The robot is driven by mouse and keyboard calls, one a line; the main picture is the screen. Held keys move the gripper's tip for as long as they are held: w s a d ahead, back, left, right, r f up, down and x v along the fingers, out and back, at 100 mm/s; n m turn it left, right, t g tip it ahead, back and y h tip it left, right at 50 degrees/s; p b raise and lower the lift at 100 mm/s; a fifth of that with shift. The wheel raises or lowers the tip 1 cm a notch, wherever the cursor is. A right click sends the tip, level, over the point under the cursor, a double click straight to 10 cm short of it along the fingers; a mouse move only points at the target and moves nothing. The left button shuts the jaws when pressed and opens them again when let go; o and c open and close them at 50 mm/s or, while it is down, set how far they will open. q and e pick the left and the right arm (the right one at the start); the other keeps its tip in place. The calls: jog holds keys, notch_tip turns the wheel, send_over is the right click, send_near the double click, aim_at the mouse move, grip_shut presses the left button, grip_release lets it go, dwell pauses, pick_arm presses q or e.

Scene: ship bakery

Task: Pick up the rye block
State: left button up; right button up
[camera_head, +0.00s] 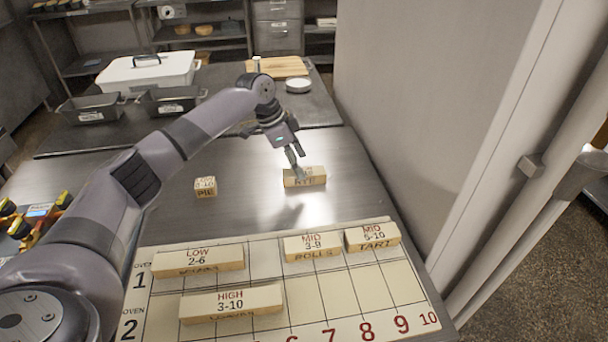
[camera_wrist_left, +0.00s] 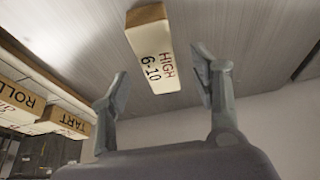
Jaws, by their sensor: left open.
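The rye block (camera_head: 313,178) is a pale wooden bar lying on the steel table, its front lettering partly legible. My left gripper (camera_head: 297,168) is at the block's left part and hides some of it. In the left wrist view the block (camera_wrist_left: 152,45) shows its face marked "HIGH 6-10" just beyond my open fingers (camera_wrist_left: 160,75). The block's near end lies between the fingertips in that picture, with gaps on both sides. I cannot tell how far in depth the fingers are from it. My right gripper is not in view.
A small block (camera_head: 205,187) stands to the left. The numbered oven board (camera_head: 330,295) in front holds several lettered blocks, including the tart block (camera_head: 372,238). Dark tins (camera_head: 92,108), a white lidded box (camera_head: 147,71) and a dish (camera_head: 298,86) stand behind. A wall (camera_head: 440,130) borders the right.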

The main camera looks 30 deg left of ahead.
pick_arm(q)
jog(key=x, duration=0.3)
jog(key=shift+d+f, duration=0.1)
jog(key=shift+f, duration=0.1)
jog(key=shift+s, duration=0.1)
jog(key=shift+r, duration=0.1)
jog(key=c, duration=1.3)
